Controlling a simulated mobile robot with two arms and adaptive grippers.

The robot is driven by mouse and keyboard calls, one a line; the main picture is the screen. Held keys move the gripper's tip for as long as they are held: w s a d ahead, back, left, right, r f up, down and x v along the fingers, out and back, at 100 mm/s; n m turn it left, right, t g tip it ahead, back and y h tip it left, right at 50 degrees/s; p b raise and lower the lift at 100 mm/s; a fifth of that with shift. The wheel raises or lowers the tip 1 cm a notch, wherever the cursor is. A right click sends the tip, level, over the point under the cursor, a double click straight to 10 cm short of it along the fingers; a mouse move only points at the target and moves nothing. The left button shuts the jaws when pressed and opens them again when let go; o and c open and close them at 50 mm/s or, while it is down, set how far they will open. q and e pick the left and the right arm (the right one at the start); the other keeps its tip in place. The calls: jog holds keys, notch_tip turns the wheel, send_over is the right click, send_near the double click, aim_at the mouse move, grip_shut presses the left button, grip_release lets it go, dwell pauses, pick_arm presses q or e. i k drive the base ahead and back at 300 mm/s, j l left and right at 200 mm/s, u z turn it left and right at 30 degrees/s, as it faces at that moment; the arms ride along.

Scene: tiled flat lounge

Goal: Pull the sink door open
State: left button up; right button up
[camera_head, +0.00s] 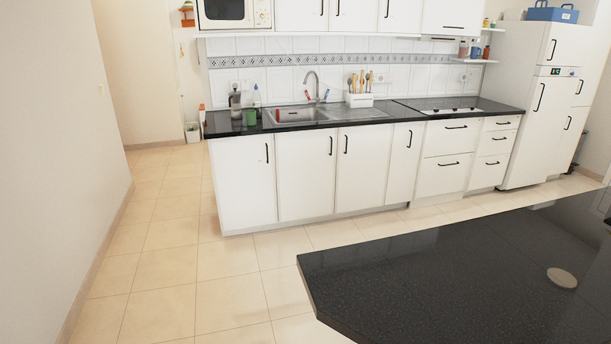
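The sink (298,114) is set in the dark counter of the white kitchen unit, with a tall tap (316,88) behind it. Below it is a closed white cabinet door (304,180) with a black vertical handle (331,146) near its right edge. To its right is another closed door (362,170), with its handle (346,144) near the left edge. A closed door (244,185) stands at the unit's left end, its handle (267,153) at the right edge. Neither of my grippers shows in this view.
A dark countertop (450,270) with a clipped corner fills the lower right, between me and the unit. Open tiled floor (185,260) lies at the left and before the unit. A wall (55,150) bounds the left. A white fridge (540,110) stands at the right.

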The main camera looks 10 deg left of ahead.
aim_at(307, 160)
jog(key=i+j, duration=0.15)
jog(key=j, duration=0.15)
jog(key=i+j, duration=0.15)
jog(key=j, duration=0.2)
jog(key=i+j, duration=0.15)
jog(key=j, duration=0.15)
jog(key=i+j, duration=0.15)
jog(key=j, duration=0.2)
jog(key=i+j, duration=0.5)
jog(key=i+j+u, duration=0.1)
jog(key=i+j, duration=0.4)
jog(key=i, duration=0.15)
jog(key=i+j+u, duration=0.1)
jog(key=i+j, duration=0.35)
jog(key=i, duration=0.15)
jog(key=i+l, duration=0.65)
jog(key=i, duration=0.15)
jog(key=i+l+u, duration=0.15)
jog(key=i+l, duration=0.45)
jog(key=i, duration=0.15)
